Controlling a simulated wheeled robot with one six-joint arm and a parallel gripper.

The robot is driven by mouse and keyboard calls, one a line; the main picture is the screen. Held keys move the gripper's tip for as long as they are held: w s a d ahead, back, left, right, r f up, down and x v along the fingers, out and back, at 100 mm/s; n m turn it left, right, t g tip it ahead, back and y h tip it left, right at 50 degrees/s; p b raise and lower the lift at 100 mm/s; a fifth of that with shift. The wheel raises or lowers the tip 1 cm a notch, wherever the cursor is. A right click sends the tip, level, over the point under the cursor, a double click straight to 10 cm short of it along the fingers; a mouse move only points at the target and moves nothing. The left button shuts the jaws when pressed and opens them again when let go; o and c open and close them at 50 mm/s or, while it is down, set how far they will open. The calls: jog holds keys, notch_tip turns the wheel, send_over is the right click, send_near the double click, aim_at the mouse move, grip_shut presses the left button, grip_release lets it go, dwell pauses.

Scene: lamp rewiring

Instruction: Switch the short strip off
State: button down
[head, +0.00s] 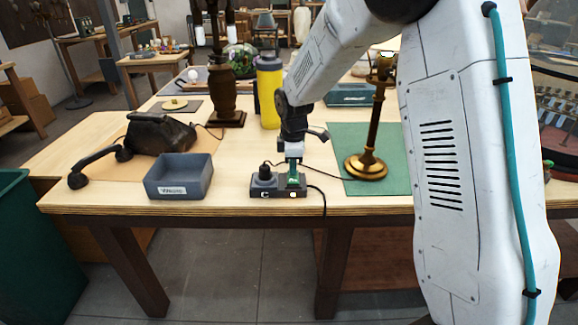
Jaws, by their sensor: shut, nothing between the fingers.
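The short strip (278,192) is a small dark grey block near the front edge of the workbench. A black plug (264,173) stands in its left part, and small white marks show on its front face. My gripper (293,180) points down over the strip's right part, fingers shut and empty. Its tips are at or just above the strip's top; I cannot tell if they touch. The gripper hides that part of the strip, so the switch and its position cannot be made out.
A blue-grey bin (180,190) and a black telephone (160,133) are to the left. A brass lamp (367,166) stands on a green mat (400,180) to the right. A yellow bottle (269,90) and dark wooden lamp base (222,100) stand behind. A black cord hangs over the front edge.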

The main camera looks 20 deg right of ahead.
jog(key=shift+a+f, duration=0.1)
jog(key=shift+a, duration=0.1)
jog(key=shift+d, duration=0.2)
jog(key=shift+s, duration=0.15)
jog(key=shift+s+a+r, duration=0.25)
jog(key=shift+s, duration=0.3)
notch_tip(320, 180, up, 14)
jog(key=w, duration=0.1)
jog(key=shift+w+d, duration=0.25)
jog(key=shift+w, duration=0.05)
jog(key=shift+f, duration=0.1)
